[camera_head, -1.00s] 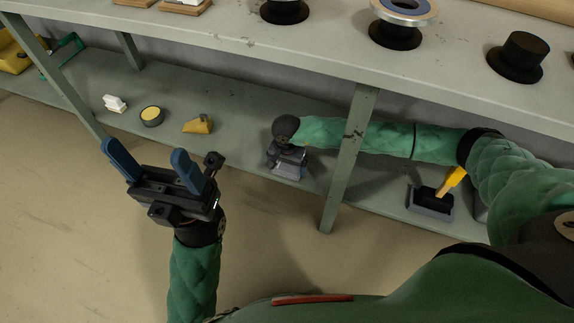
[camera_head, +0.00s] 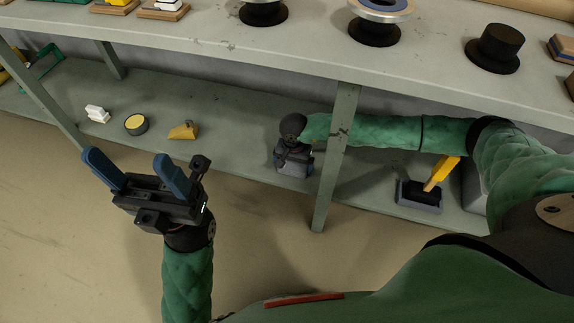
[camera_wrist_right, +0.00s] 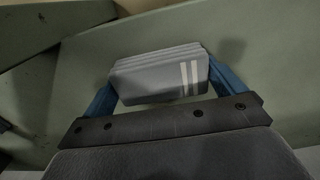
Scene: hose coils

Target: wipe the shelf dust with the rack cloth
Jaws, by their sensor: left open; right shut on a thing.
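My right gripper (camera_head: 293,160) is inside the lower shelf level, just left of the middle leg, pointing down. In the right wrist view its blue fingers are shut on the cloth (camera_wrist_right: 160,82), a folded grey pad with white stripes at one end. The cloth is partly hidden under the gripper in the head view and is at or close above the lower shelf (camera_head: 235,140); contact is not clear. I cannot make out dust on it. My left gripper (camera_head: 130,175) is open and empty, in front of the shelf over the floor.
On the lower shelf stand a white block (camera_head: 97,114), a round yellow-topped tin (camera_head: 136,125), a yellow wedge (camera_head: 184,131) and a grey tray (camera_head: 418,197) with a yellow-handled tool (camera_head: 440,174). The middle leg (camera_head: 334,160) stands close to my right gripper. The upper shelf (camera_head: 210,27) hangs above.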

